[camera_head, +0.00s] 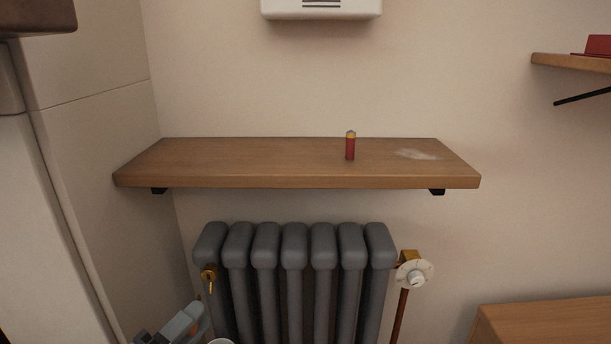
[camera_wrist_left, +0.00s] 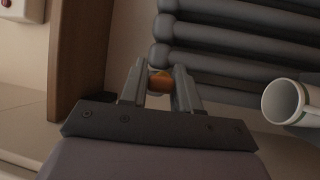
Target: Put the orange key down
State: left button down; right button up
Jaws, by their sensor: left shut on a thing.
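My left gripper (camera_head: 198,308) is low at the lower left of the head view, in front of the radiator's left end. In the left wrist view, its two fingers (camera_wrist_left: 160,82) are shut on the orange key (camera_wrist_left: 161,80), of which only a rounded orange end shows between the fingertips. My right gripper is not in view.
A wooden shelf (camera_head: 240,163) above the radiator carries a red battery (camera_head: 350,148) and a pale dusty patch (camera_head: 418,154); its left half is clear. A white cup (camera_wrist_left: 283,102) is right of the gripper in the wrist view. A white dial (camera_head: 414,274) is at the radiator's right.

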pick_arm(q)
jog(key=shift+s+d+r+n+t+y, duration=0.2)
jog(key=shift+s+r+n+t+y, duration=0.1)
jog(key=shift+r+n+y, duration=0.25)
jog(key=shift+s+d+r+n+t+y, duration=0.2)
jog(key=shift+s+r+n+t+y, duration=0.15)
jog(key=shift+r+y, duration=0.25)
notch_tip(320, 180, up, 26)
jog(key=s+a+n+t+y+p, duration=0.1)
jog(key=y+p, duration=0.6)
jog(key=p, duration=2.2)
jog(key=shift+s+a+r+n, duration=0.2)
jog(key=shift+s+n, duration=0.3)
jog(key=shift+n, duration=0.9)
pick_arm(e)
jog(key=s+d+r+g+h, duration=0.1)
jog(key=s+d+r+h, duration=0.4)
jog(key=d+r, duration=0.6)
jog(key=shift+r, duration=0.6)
pick_arm(q)
jog(key=shift+d, duration=0.15)
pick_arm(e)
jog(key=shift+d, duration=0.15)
